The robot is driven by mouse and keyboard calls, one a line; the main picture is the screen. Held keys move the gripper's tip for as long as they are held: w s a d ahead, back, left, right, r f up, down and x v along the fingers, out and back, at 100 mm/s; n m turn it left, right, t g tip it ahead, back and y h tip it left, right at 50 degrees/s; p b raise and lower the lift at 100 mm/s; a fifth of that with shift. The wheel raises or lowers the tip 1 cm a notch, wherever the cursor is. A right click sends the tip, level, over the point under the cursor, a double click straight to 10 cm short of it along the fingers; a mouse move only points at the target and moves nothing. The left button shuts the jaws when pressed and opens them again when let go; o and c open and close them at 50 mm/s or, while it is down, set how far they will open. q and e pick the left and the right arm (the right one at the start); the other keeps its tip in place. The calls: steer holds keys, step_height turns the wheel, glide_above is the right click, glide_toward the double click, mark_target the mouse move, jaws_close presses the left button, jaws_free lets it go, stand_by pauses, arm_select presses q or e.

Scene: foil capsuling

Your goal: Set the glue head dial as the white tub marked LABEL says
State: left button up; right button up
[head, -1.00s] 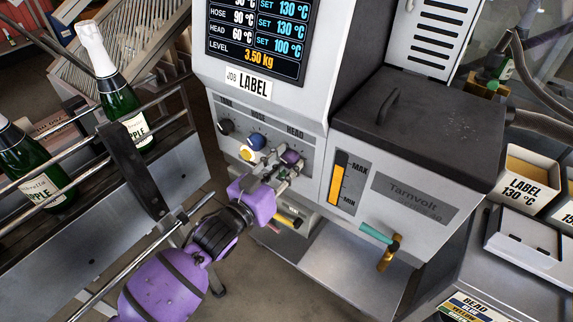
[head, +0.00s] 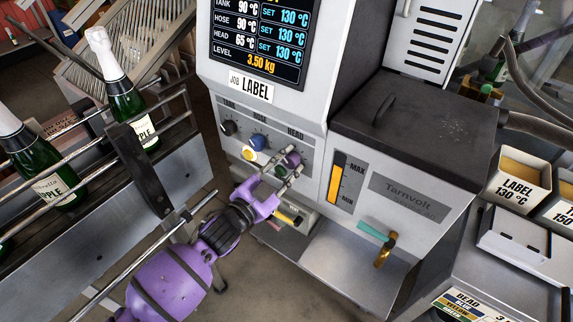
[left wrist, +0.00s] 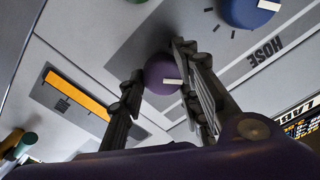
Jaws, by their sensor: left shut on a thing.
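The purple dial under the word HEAD (head: 292,160) is on the front of the grey glue machine. My left gripper (head: 286,171) is shut on it; in the left wrist view the purple dial (left wrist: 162,76) with its white pointer mark sits between the two fingers. The screen (head: 257,38) above shows HEAD 65 °C, SET 130 °C; the tank and hose rows also read SET 130 °C. The white tub (head: 519,185) at the right reads LABEL 130 °C. My right gripper is not in view.
The blue hose dial (head: 258,143) and black tank dial (head: 228,128) are left of the purple one. A yellow button (head: 248,153) and a green button (head: 281,173) sit below. Green bottles (head: 124,98) stand on a railed conveyor at left. A brass tap (head: 386,249) sticks out at lower right.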

arm_select(q)
steer(key=shift+s+d+f+m, duration=0.15)
steer(key=shift+s+f+m, duration=0.05)
steer(key=shift+f+m, duration=0.2)
steer(key=o, duration=1)
steer(key=shift+o, duration=0.2)
steer(key=shift+w+r, duration=0.1)
steer(key=shift+r, duration=0.1)
steer(key=v, duration=1.2)
steer(key=shift+f, duration=0.1)
